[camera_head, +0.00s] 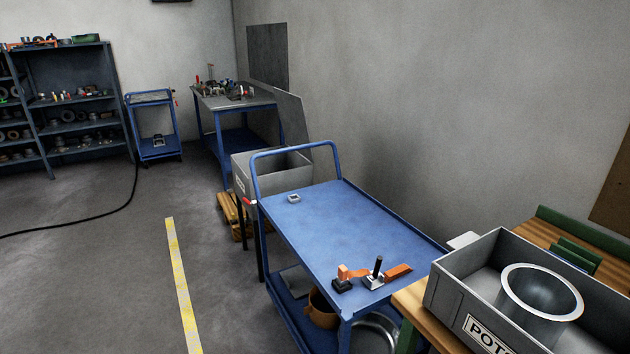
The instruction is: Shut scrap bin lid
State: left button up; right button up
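The lower front of the bin is partly hidden by the cart's handle and top. Neither of my grippers is in view.
A blue cart (335,222) with a raised handle stands before the bin, carrying clamps (372,274). A grey "POT" box (455,290) holding a metal ring-rimmed pot (545,300) sits at right. Wooden pallet (230,212) lies beside the bin.

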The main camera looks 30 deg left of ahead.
aim_at(293, 119)
jog(key=i+j, duration=0.1)
jog(key=j, duration=1)
jog(key=i+j, duration=0.15)
jog(key=j, duration=0.4)
jog(key=i+j+z, duration=0.1)
jog(key=j, duration=0.45)
jog(key=i+j, duration=0.15)
jog(key=j, duration=0.25)
jog(key=i+j, duration=0.15)
jog(key=j, duration=0.3)
jog(key=i+j, duration=0.15)
jog(key=j, duration=0.25)
jog(key=i+j+z, duration=0.1)
jog(key=j, duration=0.3)
jog(key=i+j, duration=0.2)
jog(key=j, duration=0.25)
jog(key=i+j, duration=0.1)
jog(key=j, duration=0.3)
jog(key=i+j, duration=0.15)
jog(key=j, duration=0.3)
jog(key=i+j+z, duration=0.1)
jog(key=j, duration=0.3)
